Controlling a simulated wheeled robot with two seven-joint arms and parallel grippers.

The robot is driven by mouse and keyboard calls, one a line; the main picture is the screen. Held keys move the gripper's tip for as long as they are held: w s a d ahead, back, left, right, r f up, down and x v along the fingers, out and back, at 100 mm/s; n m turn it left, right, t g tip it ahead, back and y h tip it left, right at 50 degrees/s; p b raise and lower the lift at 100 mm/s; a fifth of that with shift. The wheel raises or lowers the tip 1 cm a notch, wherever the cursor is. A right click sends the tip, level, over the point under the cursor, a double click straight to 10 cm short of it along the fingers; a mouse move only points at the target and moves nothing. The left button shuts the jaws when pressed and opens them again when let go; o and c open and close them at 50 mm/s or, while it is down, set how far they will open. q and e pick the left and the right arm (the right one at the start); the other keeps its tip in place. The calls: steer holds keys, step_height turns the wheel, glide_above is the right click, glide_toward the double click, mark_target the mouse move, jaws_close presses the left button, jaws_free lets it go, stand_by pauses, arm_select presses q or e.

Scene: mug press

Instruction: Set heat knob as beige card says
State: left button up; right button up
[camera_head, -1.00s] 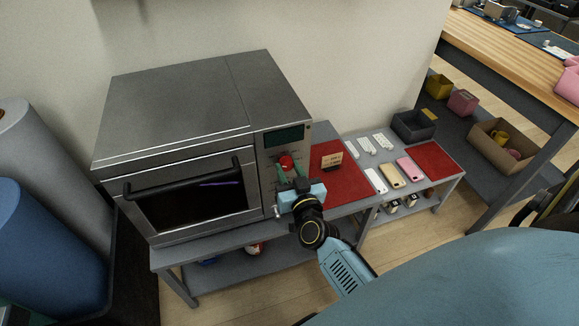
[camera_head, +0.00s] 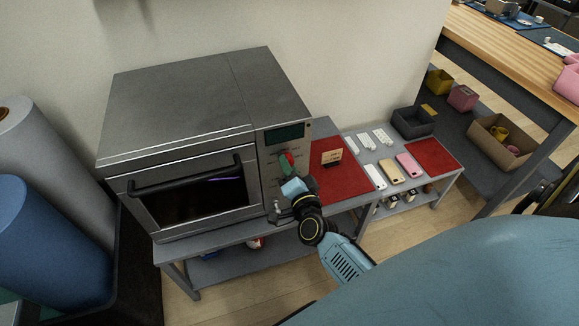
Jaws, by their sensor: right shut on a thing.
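The oven-like press (camera_head: 200,130) stands on a grey bench at centre left, with its door closed and its control panel on the right side. My left gripper is not in view.
Phone-like pieces (camera_head: 392,173) and white strips (camera_head: 375,139) lie on the side bench between two red mats. A dark bin (camera_head: 413,122) stands behind them. A metal fitting (camera_head: 277,208) sticks out low on the panel, close to my right wrist.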

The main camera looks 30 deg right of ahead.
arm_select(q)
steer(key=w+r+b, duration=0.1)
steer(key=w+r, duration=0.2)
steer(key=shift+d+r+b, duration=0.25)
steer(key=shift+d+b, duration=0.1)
arm_select(e)
steer(key=m, duration=1.1)
steer(key=shift+r, duration=0.1)
steer(key=shift+m, duration=0.3)
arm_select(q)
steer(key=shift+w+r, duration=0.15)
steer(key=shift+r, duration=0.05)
arm_select(e)
steer(key=o, duration=1)
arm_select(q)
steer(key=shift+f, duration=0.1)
